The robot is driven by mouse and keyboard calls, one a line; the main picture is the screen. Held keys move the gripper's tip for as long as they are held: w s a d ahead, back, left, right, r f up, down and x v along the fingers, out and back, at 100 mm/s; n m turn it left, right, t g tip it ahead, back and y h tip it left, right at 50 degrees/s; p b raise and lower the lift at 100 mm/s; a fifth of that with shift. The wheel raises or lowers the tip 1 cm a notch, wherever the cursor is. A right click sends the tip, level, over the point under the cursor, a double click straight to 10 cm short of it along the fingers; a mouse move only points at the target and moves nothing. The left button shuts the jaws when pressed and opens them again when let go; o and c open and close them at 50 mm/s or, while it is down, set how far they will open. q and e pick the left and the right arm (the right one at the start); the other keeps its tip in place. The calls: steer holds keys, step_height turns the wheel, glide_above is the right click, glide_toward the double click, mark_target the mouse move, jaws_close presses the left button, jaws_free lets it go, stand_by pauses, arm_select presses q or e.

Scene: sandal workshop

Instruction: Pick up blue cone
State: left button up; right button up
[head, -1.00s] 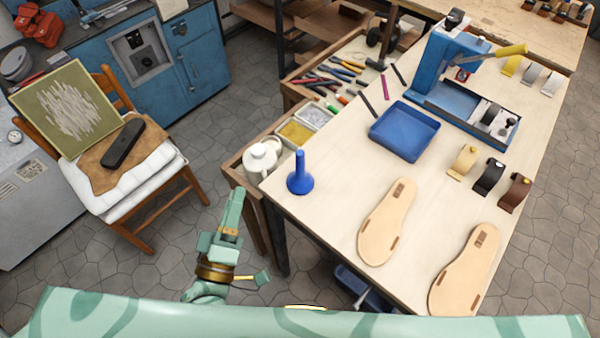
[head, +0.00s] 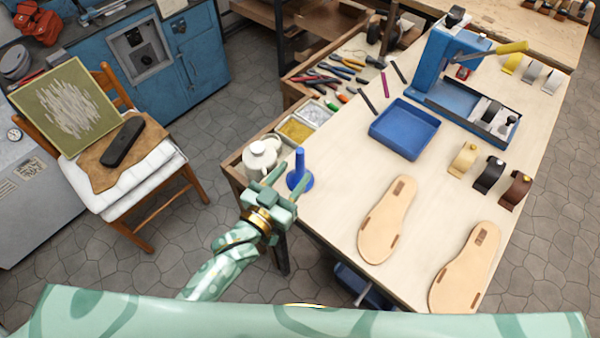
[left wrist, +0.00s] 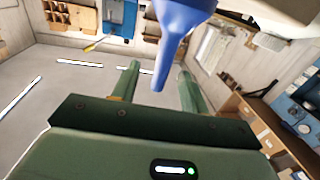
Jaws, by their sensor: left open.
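The blue cone (head: 301,172) has a wide round base and a narrow stem. It stands upright near the left front corner of the light wood workbench (head: 335,160). My left gripper (head: 295,177) is open at the bench corner, its two fingers pointing toward the cone and close to it. In the left wrist view, the cone (left wrist: 181,14) appears with its wide end at the top and its stem reaching down between the open fingers (left wrist: 158,68). I cannot tell whether a finger touches it. My right gripper is not in view.
A blue tray (head: 405,130) and sandal soles (head: 386,222) lie to the right on the bench. A blue press (head: 455,70) stands farther back. A chair (head: 150,185) is at left.

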mark_target(297, 165)
arm_select(q)
steer(key=x, duration=0.5)
steer(key=shift+w+a, duration=0.1)
steer(key=shift+a, duration=0.1)
jaws_close()
